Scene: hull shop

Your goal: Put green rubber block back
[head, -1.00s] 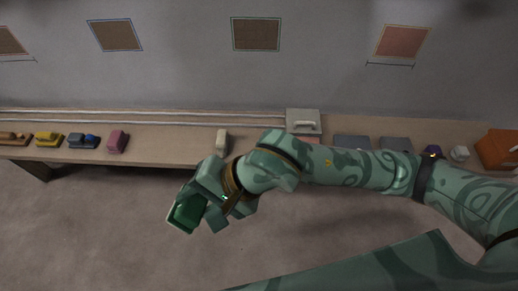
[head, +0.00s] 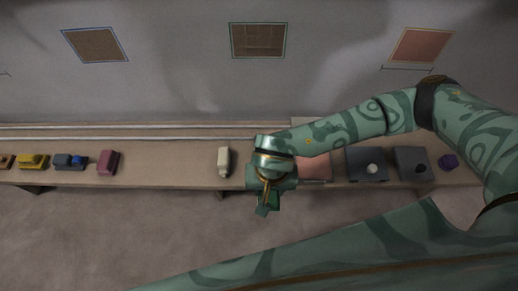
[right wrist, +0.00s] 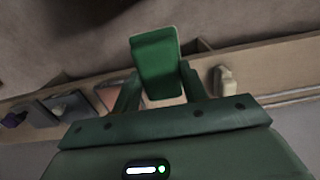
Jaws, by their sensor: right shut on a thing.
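My right gripper (head: 269,198) is in front of the bench's front edge in the head view. It is shut on the green rubber block (head: 273,203), which is partly hidden by the fingers there. In the right wrist view the green block (right wrist: 156,60) stands out between the two fingers of the right gripper (right wrist: 160,90). The block is clear of the bench in both views. My left gripper is not in view.
The long bench (head: 165,169) carries yellow (head: 33,161), blue-grey (head: 64,160), maroon (head: 108,162) and cream (head: 224,161) blocks to the left. To the right are a salmon pad (head: 315,169), two dark grey pads (head: 360,175) (head: 405,174) and a purple object (head: 448,161). Bare bench lies between maroon and cream.

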